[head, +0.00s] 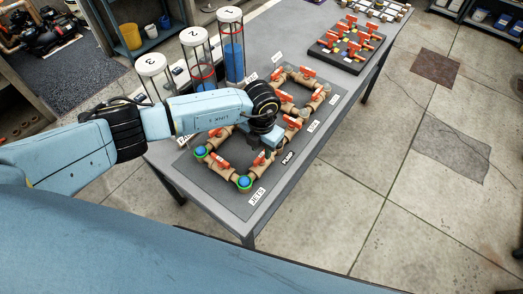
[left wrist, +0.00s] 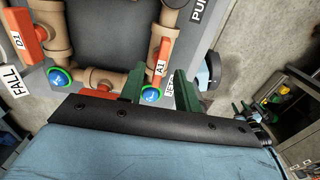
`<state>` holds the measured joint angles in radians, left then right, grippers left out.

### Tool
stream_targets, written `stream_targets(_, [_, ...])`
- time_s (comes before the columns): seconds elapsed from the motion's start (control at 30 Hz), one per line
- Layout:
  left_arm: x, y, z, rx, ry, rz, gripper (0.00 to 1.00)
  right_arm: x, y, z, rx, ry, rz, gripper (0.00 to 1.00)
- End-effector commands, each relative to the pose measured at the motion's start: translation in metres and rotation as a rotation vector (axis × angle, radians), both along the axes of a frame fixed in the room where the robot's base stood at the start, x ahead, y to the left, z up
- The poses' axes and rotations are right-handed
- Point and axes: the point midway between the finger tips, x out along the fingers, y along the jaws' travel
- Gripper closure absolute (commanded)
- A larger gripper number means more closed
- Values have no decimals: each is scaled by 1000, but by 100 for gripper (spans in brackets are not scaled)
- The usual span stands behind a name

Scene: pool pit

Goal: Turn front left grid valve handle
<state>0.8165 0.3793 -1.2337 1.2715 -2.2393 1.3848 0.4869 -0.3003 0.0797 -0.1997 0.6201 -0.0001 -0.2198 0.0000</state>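Red valve handles sit on a square of tan pipes. One red handle (head: 219,162) lies between the two blue-green end caps at the near side of the square; another handle (head: 262,157) is by the JETS side. In the left wrist view, the handle tagged A1 (left wrist: 159,62) and the handle tagged D1 (left wrist: 30,42) show. I cannot tell which is the front left one. My left gripper (head: 268,147) is over the pipes; in the left wrist view its green fingers (left wrist: 157,90) stand apart, the A1 pipe's cap between them in the picture. My right gripper is not in view.
The pipes lie on a dark board on a grey table (head: 228,216). Three clear cylinders (head: 234,50) stand behind my left forearm. A second pipe square (head: 300,90) and a black panel of red handles (head: 348,45) are farther back. Open floor lies to the right.

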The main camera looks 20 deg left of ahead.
Motion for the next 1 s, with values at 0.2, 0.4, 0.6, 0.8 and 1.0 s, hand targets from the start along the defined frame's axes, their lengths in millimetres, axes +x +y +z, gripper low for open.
stream_targets(0.2, [0,0,-23,0,1,1,67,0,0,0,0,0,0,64])
stream_targets(0.4, [0,0,-27,-1,-1,0,67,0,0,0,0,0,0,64])
stream_targets(0.6, [0,0,-27,-1,-1,0,72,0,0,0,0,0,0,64])
stream_targets(0.8, [0,0,-27,-1,-1,0,99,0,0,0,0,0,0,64])
stream_targets(1.0, [0,0,-27,-1,-1,-1,100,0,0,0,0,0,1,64])
